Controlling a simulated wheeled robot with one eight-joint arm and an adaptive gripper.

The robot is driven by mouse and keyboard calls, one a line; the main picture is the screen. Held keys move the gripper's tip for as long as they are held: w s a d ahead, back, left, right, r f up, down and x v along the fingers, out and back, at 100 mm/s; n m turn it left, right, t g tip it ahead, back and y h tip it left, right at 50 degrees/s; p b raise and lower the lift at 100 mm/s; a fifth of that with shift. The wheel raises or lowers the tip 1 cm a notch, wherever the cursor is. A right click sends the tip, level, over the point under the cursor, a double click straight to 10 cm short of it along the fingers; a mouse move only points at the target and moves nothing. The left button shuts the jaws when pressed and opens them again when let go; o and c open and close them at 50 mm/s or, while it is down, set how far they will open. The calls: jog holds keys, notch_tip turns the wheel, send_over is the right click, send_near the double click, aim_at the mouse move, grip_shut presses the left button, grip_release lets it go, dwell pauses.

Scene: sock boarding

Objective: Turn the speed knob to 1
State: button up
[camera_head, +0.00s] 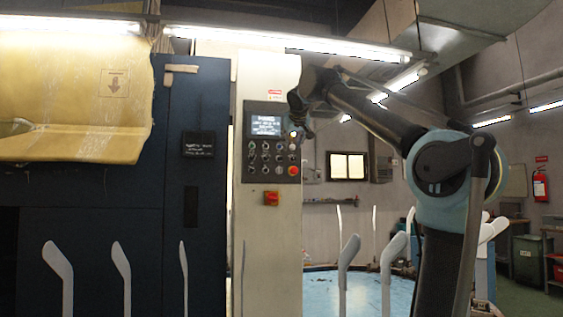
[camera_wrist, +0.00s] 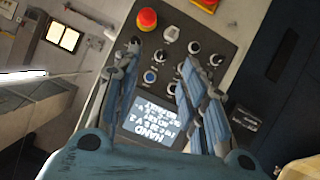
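The control panel (camera_head: 272,180) is on a pale cabinet in the head view, with a lit screen (camera_head: 266,126) above rows of small knobs and buttons. In the wrist view the panel (camera_wrist: 232,47) appears upside down, with the screen (camera_wrist: 154,121) low. I cannot read labels that tell which knob is the speed knob. My gripper (camera_wrist: 161,56) has its two blue fingers apart, with nothing held between them. A dark knob (camera_wrist: 160,55) and a blue button (camera_wrist: 149,76) show in the gap. In the head view, my gripper (camera_head: 297,118) is at the panel's upper right edge; contact cannot be told.
A red emergency button (camera_wrist: 147,18) sits on the panel, and a red switch (camera_head: 271,198) is below it. Pale upright sock forms (camera_head: 121,270) stand in front. A blue round table (camera_head: 325,285) is to the right. A dark blue machine (camera_head: 205,90) adjoins the cabinet.

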notch_tip(320, 180, up, 2)
jog(key=a+r, duration=0.1)
jog(key=a, duration=0.1)
send_near(281, 157)
jog(key=shift+y, duration=0.3)
jog(key=x, duration=0.8)
jog(key=shift+w+f, duration=0.2)
jog(key=shift+w, duration=0.1)
jog(key=shift+c, duration=0.5)
